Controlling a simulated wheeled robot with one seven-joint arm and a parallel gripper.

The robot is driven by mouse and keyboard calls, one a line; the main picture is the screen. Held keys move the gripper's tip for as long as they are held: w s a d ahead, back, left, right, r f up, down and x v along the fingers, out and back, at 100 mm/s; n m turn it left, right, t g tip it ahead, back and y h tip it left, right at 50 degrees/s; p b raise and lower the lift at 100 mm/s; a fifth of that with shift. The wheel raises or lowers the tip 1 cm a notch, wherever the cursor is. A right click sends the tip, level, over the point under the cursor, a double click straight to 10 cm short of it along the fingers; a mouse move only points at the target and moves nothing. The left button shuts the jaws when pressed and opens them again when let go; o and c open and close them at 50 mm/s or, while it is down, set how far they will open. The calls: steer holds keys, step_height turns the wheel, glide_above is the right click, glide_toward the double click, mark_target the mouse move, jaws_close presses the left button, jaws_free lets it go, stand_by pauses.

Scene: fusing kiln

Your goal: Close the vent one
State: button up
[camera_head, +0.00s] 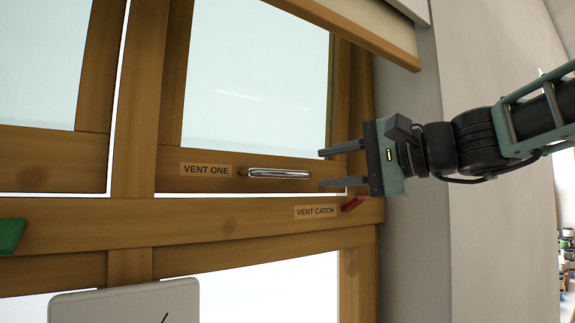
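Vent one (225,183) is a wooden-framed glass window sash with a label reading "VENT ONE". A silver bar handle (279,174) is fixed to its lower rail, right of the label. A thin bright strip shows below the sash's lower rail, between it and the wooden frame. A red catch (353,203) sits on the frame below, beside a "VENT CATCH" label (315,211). My gripper (322,168) comes in from the right with its two fingers apart, one above the other. The fingers point left, near the right end of the handle; nothing shows between them.
A green piece (11,236) is on the frame at the far left. A pale panel (125,304) stands at the bottom left. A blind with a wooden bottom bar (352,30) hangs above the window. A grey wall (413,240) stands on the right.

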mark_target(291, 174)
steer(key=p+x, duration=0.3)
steer(key=x, duration=0.6)
steer(key=shift+w+a+f, duration=0.1)
steer(key=shift+w+a, duration=0.05)
steer(key=shift+a, duration=0.05)
